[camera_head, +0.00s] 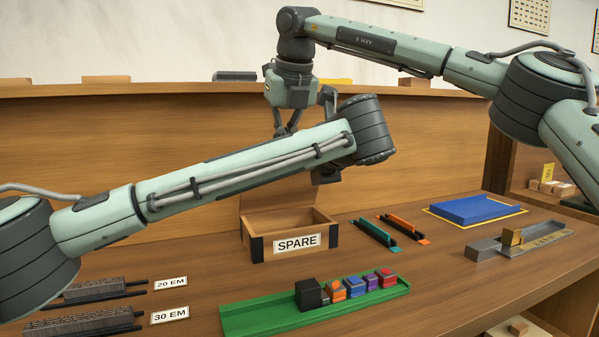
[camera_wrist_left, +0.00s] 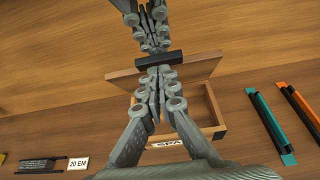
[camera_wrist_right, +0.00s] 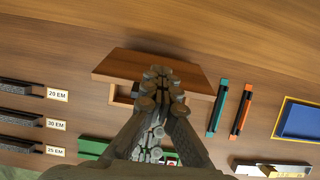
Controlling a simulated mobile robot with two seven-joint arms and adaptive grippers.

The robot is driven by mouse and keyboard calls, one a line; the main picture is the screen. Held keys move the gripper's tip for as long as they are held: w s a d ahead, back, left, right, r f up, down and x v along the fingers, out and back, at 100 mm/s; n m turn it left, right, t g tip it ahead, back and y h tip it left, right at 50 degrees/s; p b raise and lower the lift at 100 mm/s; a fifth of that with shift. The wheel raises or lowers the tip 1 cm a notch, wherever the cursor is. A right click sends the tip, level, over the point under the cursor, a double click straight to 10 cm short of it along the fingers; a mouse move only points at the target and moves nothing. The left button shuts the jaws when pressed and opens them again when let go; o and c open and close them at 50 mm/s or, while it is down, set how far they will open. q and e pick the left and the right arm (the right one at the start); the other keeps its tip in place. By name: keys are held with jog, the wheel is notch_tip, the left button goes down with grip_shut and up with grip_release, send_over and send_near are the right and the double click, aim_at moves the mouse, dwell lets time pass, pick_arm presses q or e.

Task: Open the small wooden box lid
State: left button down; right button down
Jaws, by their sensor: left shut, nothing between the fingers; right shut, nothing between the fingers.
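The small wooden box (camera_head: 257,248), labelled SPARE, stands on the bench with dark front corners; its open interior shows in the head view. Its lid (camera_head: 262,199) is raised at the back edge, its top hidden behind my left arm. The lid's edge, with a dark piece at its middle, shows in the left wrist view (camera_wrist_left: 123,76). My left gripper (camera_wrist_left: 160,78) is shut and empty over the box, in front of the lid; contact is unclear. My right gripper (camera_head: 284,132) is shut and empty above and behind; it overlaps the lid in the right wrist view (camera_wrist_right: 158,75).
A green tray (camera_head: 245,322) with a dark block and several coloured blocks lies in front. Teal (camera_head: 376,235) and orange (camera_head: 404,228) holders, a blue tray (camera_head: 476,209) and a grey metal piece (camera_head: 484,248) lie right. Dark type rows (camera_head: 95,288) lie left. My arms cross above the box.

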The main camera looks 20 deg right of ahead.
pick_arm(q)
jog(key=shift+w+r, duration=0.1)
jog(key=shift+w+r+g, duration=0.4)
jog(key=shift+w+g, duration=0.3)
jog(key=shift+w, duration=0.1)
pick_arm(e)
jog(key=shift+a, duration=0.1)
pick_arm(q)
jog(key=shift+a, duration=0.1)
jog(key=shift+w+a, duration=0.1)
pick_arm(e)
jog(key=c, duration=0.6)
grip_release()
jog(key=shift+s, duration=0.1)
jog(key=shift+c, duration=0.2)
